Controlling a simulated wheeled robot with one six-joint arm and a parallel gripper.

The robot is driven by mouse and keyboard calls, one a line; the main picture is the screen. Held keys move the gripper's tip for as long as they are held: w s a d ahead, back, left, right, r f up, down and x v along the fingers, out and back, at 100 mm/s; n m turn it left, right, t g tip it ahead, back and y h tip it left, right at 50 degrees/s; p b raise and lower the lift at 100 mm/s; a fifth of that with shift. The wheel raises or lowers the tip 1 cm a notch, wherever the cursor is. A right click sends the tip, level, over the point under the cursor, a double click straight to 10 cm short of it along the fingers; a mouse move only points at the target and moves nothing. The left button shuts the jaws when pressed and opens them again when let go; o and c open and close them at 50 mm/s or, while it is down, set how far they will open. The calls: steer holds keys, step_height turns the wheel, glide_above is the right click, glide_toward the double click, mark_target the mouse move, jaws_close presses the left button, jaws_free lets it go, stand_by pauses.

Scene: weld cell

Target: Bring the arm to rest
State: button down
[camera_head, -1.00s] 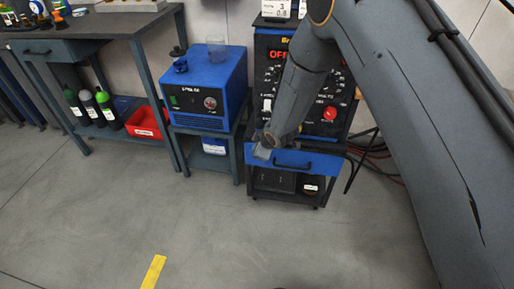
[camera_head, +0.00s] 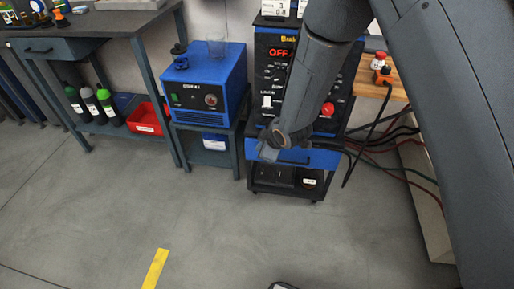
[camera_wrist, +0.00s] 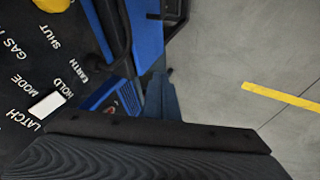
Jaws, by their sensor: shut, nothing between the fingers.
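My gripper (camera_head: 267,153) is small in the head view and hangs at the end of my bent grey arm. It is in front of the blue drawer of the black welding machine (camera_head: 268,75), whose display reads OFF. In the wrist view the gripper's blue-grey fingers (camera_wrist: 160,98) are together with nothing between them. A large dark ribbed part fills the bottom of that view. The welding machine's lettered panel (camera_wrist: 30,65) shows at its left, turned on its side. I cannot tell whether the gripper touches the drawer.
A blue cooler box (camera_head: 207,88) with a clear cup on top stands left of the welding machine. A workbench (camera_head: 95,22) with bottles and a red bin (camera_head: 146,117) is farther left. Cables (camera_head: 390,150) and a wooden-topped table (camera_head: 372,88) are at right. The front floor is clear around a yellow strip (camera_head: 155,268).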

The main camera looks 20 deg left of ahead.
steer(key=s+d+r+m+h+p, duration=0.1)
steer(key=d+r+m+h+p, duration=0.2)
steer(key=d+r, duration=0.7)
steer(key=d+r+m+h+p, duration=0.15)
steer(key=d+r+m, duration=0.5)
steer(key=d, duration=0.85)
steer(key=s+d+r+m+g+p, duration=0.2)
steer(key=s+d+r+m+p, duration=0.1)
steer(key=s+d+r+m, duration=0.2)
steer(key=s+d+r+m+g+h+p, duration=0.1)
steer(key=s+d+r+m+g+p, duration=0.1)
steer(key=s+d+r+m, duration=0.3)
steer(key=s+d+r+p, duration=0.1)
steer(key=s+d+r, duration=0.3)
steer(key=s+d, duration=0.4)
steer(key=shift+s+d+g, duration=0.2)
steer(key=shift+s+g, duration=0.1)
steer(key=shift+s, duration=0.5)
steer(key=shift+r, duration=0.1)
